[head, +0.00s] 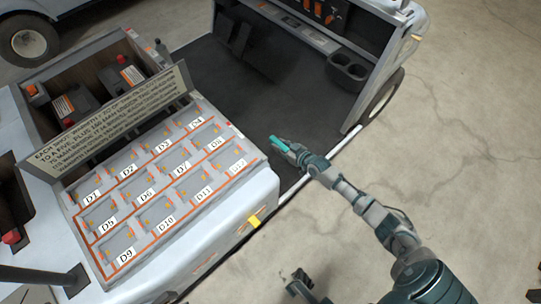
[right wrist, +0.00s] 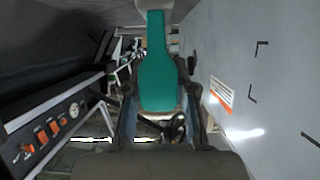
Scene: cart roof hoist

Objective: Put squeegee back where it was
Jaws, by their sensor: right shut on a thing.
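The squeegee is teal. In the head view its teal part (head: 278,143) sticks out to the left from my right gripper (head: 290,151), which is shut on it. They are in the air near the cart's right side, beside the open floor well. In the right wrist view the squeegee's teal handle (right wrist: 158,78) lies between the fingers and narrows away from me; its far end is cut off by the top edge. A dark part at the bottom edge of the head view looks like my left gripper (head: 300,282); its jaws are unclear.
A grey panel (head: 160,185) with labelled bays D1 to D12 lies left of my right gripper. A lettered sign board (head: 112,110) stands behind it, before a bin with black batteries (head: 122,75). The cart's dashboard (head: 315,25) is beyond. Concrete floor at right is clear.

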